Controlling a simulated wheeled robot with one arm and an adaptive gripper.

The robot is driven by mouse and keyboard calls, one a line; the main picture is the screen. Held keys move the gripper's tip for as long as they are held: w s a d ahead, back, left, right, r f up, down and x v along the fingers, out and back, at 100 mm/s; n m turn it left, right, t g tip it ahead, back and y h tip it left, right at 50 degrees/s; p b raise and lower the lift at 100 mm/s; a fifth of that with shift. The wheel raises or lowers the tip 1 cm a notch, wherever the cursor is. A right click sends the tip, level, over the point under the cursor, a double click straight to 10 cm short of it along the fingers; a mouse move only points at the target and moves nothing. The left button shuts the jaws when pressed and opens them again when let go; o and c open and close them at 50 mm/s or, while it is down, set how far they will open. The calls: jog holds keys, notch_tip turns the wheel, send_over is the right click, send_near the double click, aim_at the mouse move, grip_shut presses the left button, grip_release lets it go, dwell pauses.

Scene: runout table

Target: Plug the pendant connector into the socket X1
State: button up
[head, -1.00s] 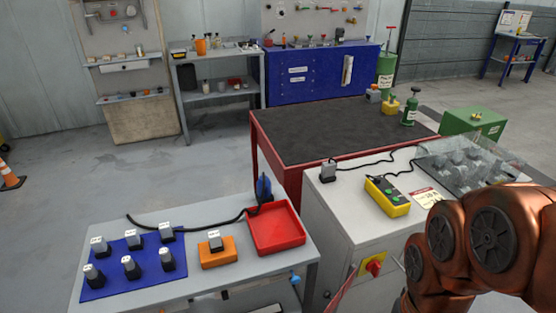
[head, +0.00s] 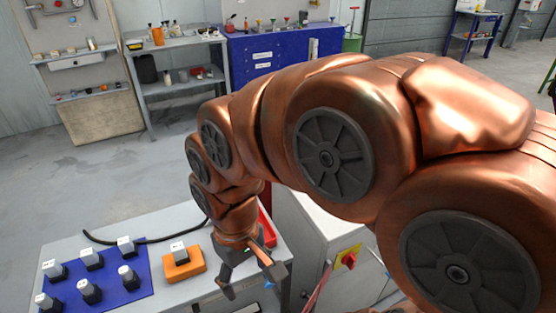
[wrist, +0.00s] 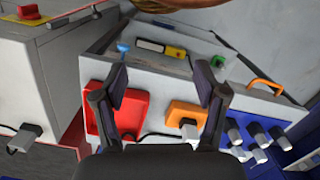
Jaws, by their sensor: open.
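My gripper (head: 250,278) is open and empty above the grey table's front right, beside the orange block (head: 183,264). In the wrist view, its spread fingers (wrist: 162,82) frame the space between the red tray (wrist: 138,104) and the orange block (wrist: 183,112). A grey connector (head: 179,250) stands upright on the orange block. I cannot make out which socket is X1.
Several grey connectors stand on the blue mat (head: 112,272), left of the orange block. A black cable (head: 140,241) runs along the table's back. The white cabinet (head: 318,235) with a red-and-yellow switch (head: 347,258) stands right of the table, across a narrow gap.

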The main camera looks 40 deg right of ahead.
jog(key=w+d+r+m+t+p, duration=0.1)
jog(key=w+d+r+t, duration=0.15)
jog(key=w+d, duration=1.3)
jog(key=w+d+f+m+t+h+p, duration=0.1)
jog(key=w+d, duration=0.2)
jog(key=d, duration=0.8)
jog(key=w+d+f+m+t+p, duration=0.1)
jog(key=w+d+f+m+t, duration=0.1)
jog(key=d, duration=0.8)
jog(key=shift+h, duration=0.3)
jog(key=shift+d+p+x, duration=0.15)
jog(key=shift+p+x, duration=0.4)
jog(key=shift+x, duration=0.55)
jog(key=shift+d+p+x, duration=0.15)
jog(key=shift+p+x, duration=0.4)
jog(key=shift+x, duration=0.6)
jog(key=shift+p+x, duration=0.4)
jog(key=shift+x, duration=0.95)
jog(key=shift+s, duration=0.15)
jog(key=c, duration=1.3)
